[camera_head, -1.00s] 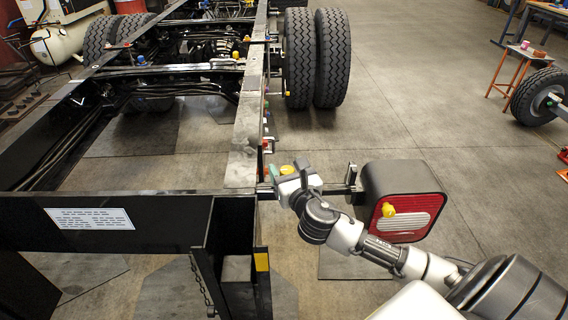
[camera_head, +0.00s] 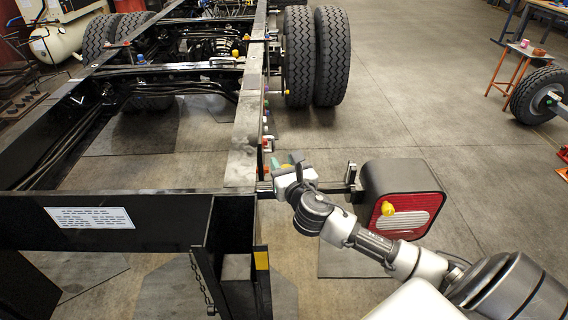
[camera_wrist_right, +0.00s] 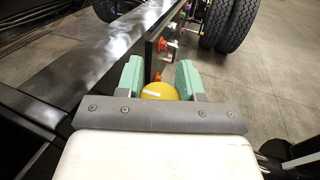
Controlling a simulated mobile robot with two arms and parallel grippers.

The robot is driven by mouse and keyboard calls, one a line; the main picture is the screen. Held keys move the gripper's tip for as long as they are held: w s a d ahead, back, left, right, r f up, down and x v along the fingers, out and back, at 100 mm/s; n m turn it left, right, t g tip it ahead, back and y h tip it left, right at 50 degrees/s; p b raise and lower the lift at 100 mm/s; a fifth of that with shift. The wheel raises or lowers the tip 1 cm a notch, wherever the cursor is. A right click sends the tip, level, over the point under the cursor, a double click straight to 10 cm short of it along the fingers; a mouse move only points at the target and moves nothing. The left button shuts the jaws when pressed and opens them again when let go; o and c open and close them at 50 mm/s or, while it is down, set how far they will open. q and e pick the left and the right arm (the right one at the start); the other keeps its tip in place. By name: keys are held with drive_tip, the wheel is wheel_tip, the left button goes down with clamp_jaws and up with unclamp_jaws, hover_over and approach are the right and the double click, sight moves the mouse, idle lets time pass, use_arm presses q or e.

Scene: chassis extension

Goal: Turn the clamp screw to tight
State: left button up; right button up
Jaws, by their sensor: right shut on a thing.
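The clamp screw has a yellow round knob (camera_wrist_right: 160,91) with a white mark line, seen in the right wrist view between the green fingers of my right gripper (camera_wrist_right: 160,82). The gripper is shut on this knob from both sides. In the head view my right gripper (camera_head: 286,166) is at the outer side of the black chassis rail, left of the tail lamp; the knob is mostly hidden there by the gripper. The white mark runs roughly crosswise, tilted a little. My left gripper is not in view.
Large tyres (camera_head: 318,60) stand farther back. Open floor lies to the right.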

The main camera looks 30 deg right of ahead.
drive_tip(key=shift+d+r+m+g+h+p, duration=0.15)
drive_tip(key=shift+m+g+h+p, duration=0.55)
drive_tip(key=shift+m+h+p, duration=0.9)
drive_tip(key=shift+s+d+m+g+h+p, duration=0.1)
drive_tip(key=shift+m+g+h+p, duration=0.2)
drive_tip(key=shift+m+g+h, duration=0.65)
drive_tip(key=shift+s+d+m+g+h+p, duration=0.1)
drive_tip(key=shift+m+g+h+p, duration=0.3)
drive_tip(key=shift+h, duration=1.05)
drive_tip(key=o, duration=0.9)
drive_tip(key=shift+o, duration=0.2)
drive_tip(key=r, duration=0.4)
drive_tip(key=shift+s+d+r, duration=0.15)
drive_tip(key=shift+s+d, duration=0.1)
drive_tip(key=shift+s, duration=0.15)
drive_tip(key=s+d+r, duration=0.5)
drive_tip(key=s+r, duration=0.1)
drive_tip(key=s, duration=0.3)
drive_tip(key=shift+s+r, duration=0.2)
drive_tip(key=shift+s, duration=0.15)
